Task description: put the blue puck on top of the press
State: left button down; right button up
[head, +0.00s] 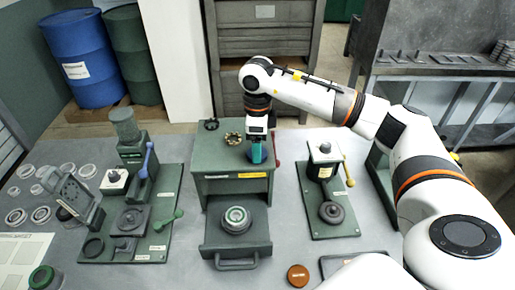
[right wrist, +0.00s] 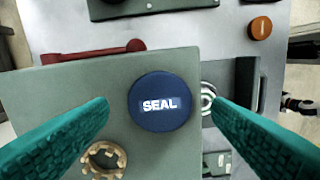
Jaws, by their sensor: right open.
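The blue puck (right wrist: 160,82) is round and dark blue with a white SEAL label. In the right wrist view it appears to rest flat on the green top of the box-shaped press (head: 235,187), near its front edge. My right gripper (head: 256,152) is over the press top with its fingers pointing down. In the right wrist view its teal fingers (right wrist: 160,103) are spread apart on either side of the puck, with gaps to both sides. In the head view the gripper mostly hides the puck. My left gripper is not in view.
A brass ring (right wrist: 104,158) and a dark ring (head: 211,124) sit on the press top. A red handle (head: 278,150) rises at its right side. The open drawer (head: 212,240) holds a ringed part. Green stations flank the press; an orange cap (head: 298,275) lies at front right.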

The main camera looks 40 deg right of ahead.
notch_tip(320, 180, up, 10)
jog(key=b, duration=0.2)
dwell(0.6)
